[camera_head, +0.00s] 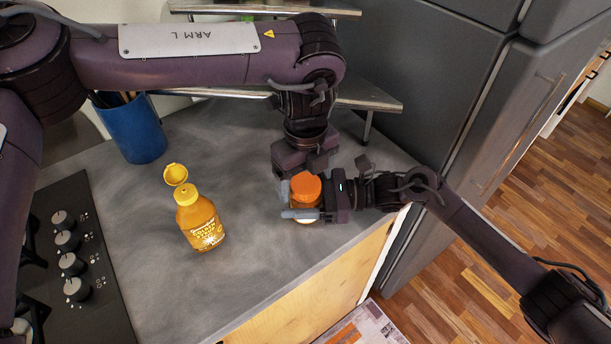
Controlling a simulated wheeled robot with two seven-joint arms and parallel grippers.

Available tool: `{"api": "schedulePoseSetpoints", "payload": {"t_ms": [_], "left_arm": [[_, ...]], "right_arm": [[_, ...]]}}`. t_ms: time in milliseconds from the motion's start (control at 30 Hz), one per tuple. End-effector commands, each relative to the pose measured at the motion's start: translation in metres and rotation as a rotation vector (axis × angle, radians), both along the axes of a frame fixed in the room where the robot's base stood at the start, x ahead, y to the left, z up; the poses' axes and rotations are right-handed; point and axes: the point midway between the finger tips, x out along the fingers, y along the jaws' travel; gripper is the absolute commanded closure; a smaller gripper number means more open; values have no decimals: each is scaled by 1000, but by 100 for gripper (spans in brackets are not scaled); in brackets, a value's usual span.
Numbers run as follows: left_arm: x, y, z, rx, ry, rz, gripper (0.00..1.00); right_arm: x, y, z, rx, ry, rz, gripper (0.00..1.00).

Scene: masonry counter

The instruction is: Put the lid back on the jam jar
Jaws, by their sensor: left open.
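The jam jar (313,207) stands near the counter's right edge, partly covered by my grippers. An orange lid (306,188) is over its mouth; I cannot tell whether it is fully seated. My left gripper (300,184) comes down from above and behind, open, with a grey finger at the lid's left side; its other finger is hard to make out. My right gripper (303,207) reaches in from the right at jar height. One of its fingers lies across the jar's front, against the glass; the other is hidden behind the jar and lid.
A yellow sauce bottle (201,222) with its cap flipped open stands left of the jar. A blue utensil holder (134,130) is at the back left, a hob (75,262) at the front left. A metal shelf (372,101) stands behind. The counter middle (255,240) is clear.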

Motion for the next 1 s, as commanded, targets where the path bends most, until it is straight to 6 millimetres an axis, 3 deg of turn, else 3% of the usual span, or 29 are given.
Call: {"api": "schedulePoseSetpoints", "payload": {"t_ms": [267,700,1000], "left_arm": [[1,0,8,0,-1,1,19],[1,0,95,1,-7,-1,19],[1,0,120,1,-1,0,19]], "right_arm": [[0,0,0,0,0,0,100],[0,0,0,0,0,0,100],[0,0,0,1,0,0,100]]}}
